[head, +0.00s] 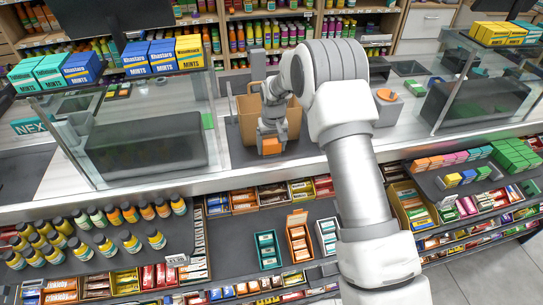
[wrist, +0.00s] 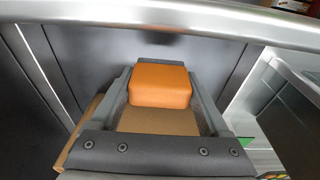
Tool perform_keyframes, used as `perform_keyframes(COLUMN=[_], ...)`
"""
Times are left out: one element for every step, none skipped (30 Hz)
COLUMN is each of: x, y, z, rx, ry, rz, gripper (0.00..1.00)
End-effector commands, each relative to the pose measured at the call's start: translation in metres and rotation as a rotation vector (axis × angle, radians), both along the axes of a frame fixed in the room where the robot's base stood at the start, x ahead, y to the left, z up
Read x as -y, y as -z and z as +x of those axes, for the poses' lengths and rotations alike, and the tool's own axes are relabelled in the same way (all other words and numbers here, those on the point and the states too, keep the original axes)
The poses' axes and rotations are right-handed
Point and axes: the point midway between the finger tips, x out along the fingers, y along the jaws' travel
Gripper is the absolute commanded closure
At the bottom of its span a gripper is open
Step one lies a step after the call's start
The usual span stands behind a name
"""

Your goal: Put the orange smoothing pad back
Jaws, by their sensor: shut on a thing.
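The orange smoothing pad (head: 271,146) is at the tip of my gripper (head: 270,152) in the head view, above the front part of the counter. In the wrist view the pad (wrist: 160,84) is a rounded orange block between the two grey fingers of my gripper (wrist: 160,88), which is shut on it. Part of the pad is hidden by the gripper in the head view. I cannot tell whether the pad touches the counter.
An open brown box (head: 246,128) stands just behind my gripper. A grey block with an orange round top (head: 387,95) is on the counter at right. Glass screens (head: 150,125) with mint boxes stand at left. Shelves of candy (head: 250,225) lie below the counter's front edge.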

Motion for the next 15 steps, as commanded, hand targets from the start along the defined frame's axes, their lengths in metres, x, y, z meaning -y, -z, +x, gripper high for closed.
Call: perform_keyframes(x=[0.000,0.000,0.000,0.000,0.000,0.000,0.000,0.000,0.000,0.000,0.000,0.000,0.000,0.000,0.000], y=[0.004,0.006,0.009,0.011,0.014,0.018,0.022,0.026,0.032,0.037,0.040,0.044,0.045,0.046,0.046], z=[0.000,0.001,0.001,0.000,0.000,0.000,0.000,0.000,0.000,0.000,0.000,0.000,0.001,0.001,0.001], rx=[0.000,0.001,0.001,0.001,0.000,-0.001,-0.001,-0.001,-0.001,-0.001,-0.001,0.000,0.002,0.003,0.003], ry=[0.000,0.000,0.000,0.000,0.000,0.000,0.000,0.000,0.000,0.000,0.000,0.000,0.000,0.000,0.000], rz=[0.000,0.000,0.000,0.000,0.000,0.000,0.000,0.000,0.000,0.000,0.000,0.000,0.000,0.001,0.001], gripper=[0.73,0.73,0.73,0.73,0.73,0.73,0.73,0.73,0.73,0.73,0.73,0.73,0.73,0.73,0.73])
